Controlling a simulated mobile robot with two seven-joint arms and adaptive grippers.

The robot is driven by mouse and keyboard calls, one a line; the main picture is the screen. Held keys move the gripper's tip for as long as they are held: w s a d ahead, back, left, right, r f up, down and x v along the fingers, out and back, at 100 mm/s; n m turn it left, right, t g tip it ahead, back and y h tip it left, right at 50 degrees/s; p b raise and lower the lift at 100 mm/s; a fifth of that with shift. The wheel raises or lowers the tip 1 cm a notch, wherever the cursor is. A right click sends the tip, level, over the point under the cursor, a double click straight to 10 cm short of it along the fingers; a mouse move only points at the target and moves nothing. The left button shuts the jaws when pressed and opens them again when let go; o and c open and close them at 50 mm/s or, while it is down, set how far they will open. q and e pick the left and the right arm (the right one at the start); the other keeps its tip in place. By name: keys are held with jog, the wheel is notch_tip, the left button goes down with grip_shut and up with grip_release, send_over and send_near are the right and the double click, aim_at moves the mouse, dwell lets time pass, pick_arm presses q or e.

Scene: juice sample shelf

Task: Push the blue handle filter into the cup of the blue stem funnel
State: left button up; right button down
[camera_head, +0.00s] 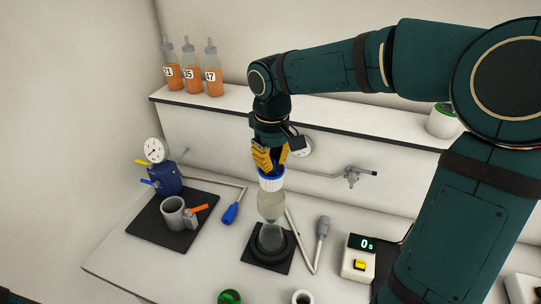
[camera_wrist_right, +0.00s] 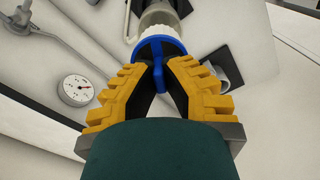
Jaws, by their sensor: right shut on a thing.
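My right gripper (camera_head: 268,160) is shut on a blue handle that stands up from a blue and white round piece, the blue handle filter (camera_head: 271,182). In the right wrist view the fingers (camera_wrist_right: 158,90) close on both sides of this blue handle filter (camera_wrist_right: 158,72), and its white ribbed edge shows beyond the blue. Directly below it is a clear glass vessel (camera_head: 271,207) that narrows downward and looks like the funnel's cup. My left gripper is not in view.
The glassware stands on a black base (camera_head: 270,250). A grey mug (camera_head: 172,212) sits on a dark mat at left. A scale-like display (camera_head: 358,256) is at right. Orange bottles (camera_head: 191,74) stand on the shelf.

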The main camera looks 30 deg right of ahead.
aim_at(272, 171)
jog(key=shift+f, duration=0.7)
notch_tip(272, 171, down, 2)
jog(key=shift+b, duration=0.65)
jog(key=shift+w+r, duration=0.1)
jog(key=shift+f+b, duration=2.05)
jog(key=shift+f, duration=0.9)
jog(key=c, duration=1.1)
grip_release()
jog(key=shift+o, duration=0.2)
